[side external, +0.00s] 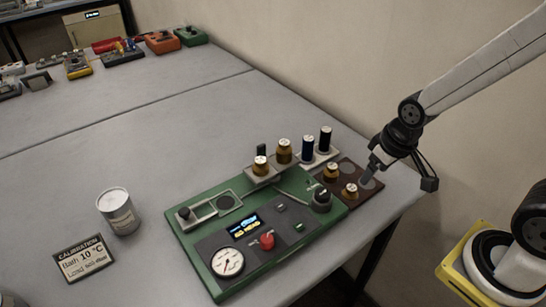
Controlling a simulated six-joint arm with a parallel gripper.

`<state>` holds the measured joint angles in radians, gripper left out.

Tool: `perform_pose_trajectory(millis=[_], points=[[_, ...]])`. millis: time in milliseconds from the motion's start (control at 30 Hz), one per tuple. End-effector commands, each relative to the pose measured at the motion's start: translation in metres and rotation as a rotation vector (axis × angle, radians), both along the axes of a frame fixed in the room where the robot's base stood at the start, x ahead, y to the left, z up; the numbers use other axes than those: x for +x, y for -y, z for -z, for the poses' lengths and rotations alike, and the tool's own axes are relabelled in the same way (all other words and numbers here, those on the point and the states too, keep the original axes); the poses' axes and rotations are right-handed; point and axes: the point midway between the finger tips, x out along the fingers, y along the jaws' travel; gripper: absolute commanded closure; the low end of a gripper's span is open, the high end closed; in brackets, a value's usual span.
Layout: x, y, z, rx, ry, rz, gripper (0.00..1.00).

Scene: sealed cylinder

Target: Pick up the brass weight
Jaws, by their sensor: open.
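Several brass-coloured cylinders with pale tops stand near the green instrument. One brass weight (349,193) stands at the front of a dark red-brown tray (338,207), and another brass weight (331,173) stands behind it. Two more brass cylinders (260,165) stand on a small pale shelf at the instrument's back edge. I cannot tell which one the task means. My gripper (369,180) is open, low over the right part of the tray, just right of the two weights. No weight shows between its fingers, though they are small in view.
The green instrument (205,270) has a dial, a red knob and a display. Two dark cylinders (307,149) stand on a pale stand behind. A grey can (118,211) and a calibration sign (85,258) are at left.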

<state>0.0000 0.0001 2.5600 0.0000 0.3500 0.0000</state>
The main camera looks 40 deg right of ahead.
Motion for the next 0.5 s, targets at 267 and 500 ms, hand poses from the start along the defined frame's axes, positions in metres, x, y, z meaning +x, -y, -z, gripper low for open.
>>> perform_pose_trajectory(millis=[267,500], points=[[0.009,-0.007,0.002,0.005,0.041,-0.014,0.19],[0.038,-0.03,0.009,0.024,0.19,-0.059,0.19]])
